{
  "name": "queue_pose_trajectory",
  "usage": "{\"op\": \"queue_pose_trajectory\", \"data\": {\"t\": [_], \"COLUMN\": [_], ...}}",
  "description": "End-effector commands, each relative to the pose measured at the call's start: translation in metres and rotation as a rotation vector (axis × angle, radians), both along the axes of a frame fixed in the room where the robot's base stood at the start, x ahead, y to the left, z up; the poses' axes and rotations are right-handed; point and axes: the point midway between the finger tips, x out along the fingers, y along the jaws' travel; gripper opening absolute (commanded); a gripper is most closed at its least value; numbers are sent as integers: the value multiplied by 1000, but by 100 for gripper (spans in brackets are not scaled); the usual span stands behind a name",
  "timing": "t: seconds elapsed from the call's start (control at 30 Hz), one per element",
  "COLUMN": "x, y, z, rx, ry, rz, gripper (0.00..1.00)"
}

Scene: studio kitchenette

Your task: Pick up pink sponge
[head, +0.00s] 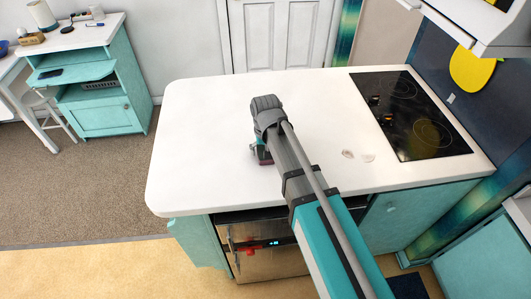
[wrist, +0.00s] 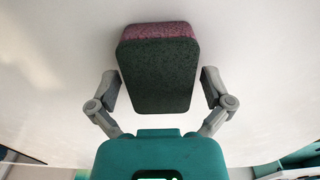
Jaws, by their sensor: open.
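The pink sponge (wrist: 158,32) stands out in the wrist view as a block with a pink layer at the top and a dark green face toward the camera. My gripper (wrist: 160,88) is open, with one finger on each side of the sponge and a visible gap at both sides. In the head view my gripper (head: 262,154) is over the white counter, mostly hidden behind my arm.
The white counter (head: 210,120) is clear to the left of my arm. Two small pale items (head: 348,154) lie to its right. A black cooktop (head: 412,115) with small objects on it is farther right. An oven (head: 262,247) is below the counter's front edge.

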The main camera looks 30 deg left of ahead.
Motion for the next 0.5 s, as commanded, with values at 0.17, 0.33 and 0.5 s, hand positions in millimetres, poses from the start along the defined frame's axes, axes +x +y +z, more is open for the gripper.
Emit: {"op": "queue_pose_trajectory", "data": {"t": [0.17, 0.33, 0.5], "x": [0, 0, 0], "y": [0, 0, 0], "z": [0, 0, 0], "rx": [0, 0, 0], "ry": [0, 0, 0], "rz": [0, 0, 0], "gripper": [100, 74, 61]}}
